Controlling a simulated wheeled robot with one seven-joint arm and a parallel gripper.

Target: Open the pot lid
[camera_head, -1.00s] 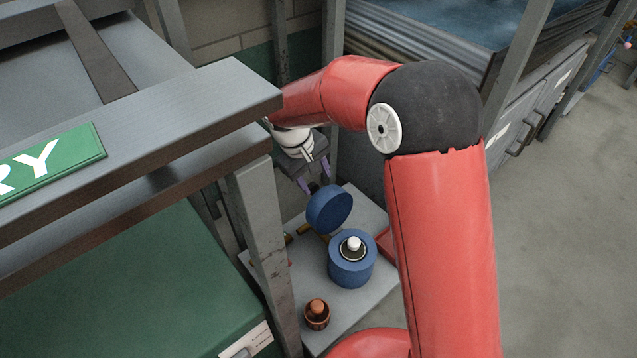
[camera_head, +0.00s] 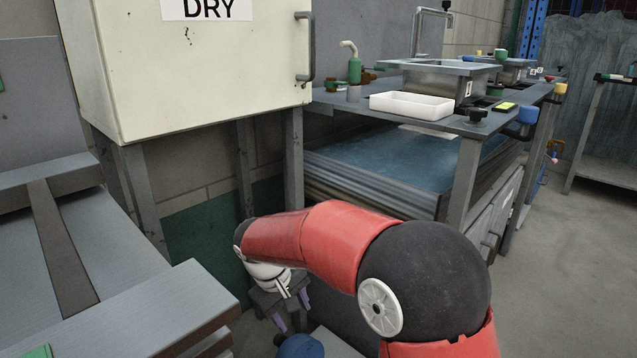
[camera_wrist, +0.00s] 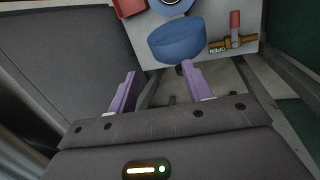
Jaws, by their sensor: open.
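The blue pot lid (camera_wrist: 177,40) stands tipped open in the wrist view, just beyond my fingertips. Only its top shows at the bottom edge of the head view (camera_head: 299,347). The blue pot (camera_wrist: 172,6) is cut off by the top edge of the wrist view, with a pale part inside it. My gripper (camera_wrist: 160,88) is open, its two purple fingers apart with nothing between them. In the head view my gripper (camera_head: 291,311) hangs low, just above the lid. I cannot tell whether the right finger touches the lid.
The pot stands on a light board (camera_wrist: 244,16) with a brass valve with a red handle (camera_wrist: 235,30) and a red object (camera_wrist: 128,7). A grey rack (camera_head: 150,310) stands at left, a white DRY cabinet (camera_head: 200,70) behind, and a sink table (camera_head: 440,125) at back right.

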